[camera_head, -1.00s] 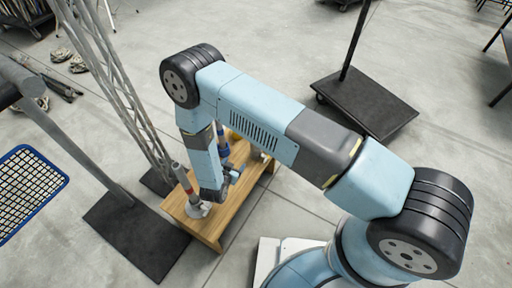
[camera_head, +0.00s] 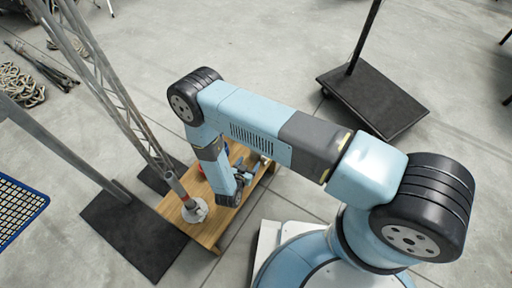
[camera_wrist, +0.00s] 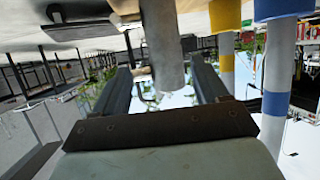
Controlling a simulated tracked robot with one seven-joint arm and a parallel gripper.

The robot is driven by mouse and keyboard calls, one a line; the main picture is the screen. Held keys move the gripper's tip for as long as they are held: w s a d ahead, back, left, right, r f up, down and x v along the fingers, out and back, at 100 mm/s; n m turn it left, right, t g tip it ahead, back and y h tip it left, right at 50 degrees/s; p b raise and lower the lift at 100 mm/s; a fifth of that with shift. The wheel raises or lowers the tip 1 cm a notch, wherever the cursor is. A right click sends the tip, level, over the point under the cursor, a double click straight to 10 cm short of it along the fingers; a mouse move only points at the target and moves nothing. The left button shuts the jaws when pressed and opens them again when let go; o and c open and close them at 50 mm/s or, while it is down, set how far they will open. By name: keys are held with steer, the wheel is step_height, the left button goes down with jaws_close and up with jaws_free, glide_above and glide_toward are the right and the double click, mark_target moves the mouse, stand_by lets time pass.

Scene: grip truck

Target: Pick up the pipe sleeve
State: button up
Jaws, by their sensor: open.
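My gripper (camera_head: 243,182) is low over the wooden bench (camera_head: 211,232), with its jaws open. In the wrist view my gripper (camera_wrist: 158,66) has its two dark fingers apart. A plain grey cylinder (camera_wrist: 163,45) comes down from the top edge between them in the picture, with gaps at both sides. I cannot tell for certain whether this cylinder is the pipe sleeve. A pole with a red band (camera_head: 183,196) stands in a pale round base (camera_head: 194,212) at the bench's left end. My arm hides part of the bench.
A pale post with a yellow band (camera_wrist: 226,62) and one with a blue band (camera_wrist: 276,103) stand right of the fingers in the wrist view. A lattice stand rises behind the bench. Black base plates (camera_head: 137,236) and (camera_head: 374,101) lie left and right. Floor at the front is clear.

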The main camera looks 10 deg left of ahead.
mark_target(254, 153)
steer(key=x, duration=0.6)
steer(key=shift+a, duration=0.15)
steer(key=shift+x, duration=2.55)
steer(key=shift+w+a+r, duration=0.15)
steer(key=shift+r, duration=0.1)
steer(key=c, duration=1.2)
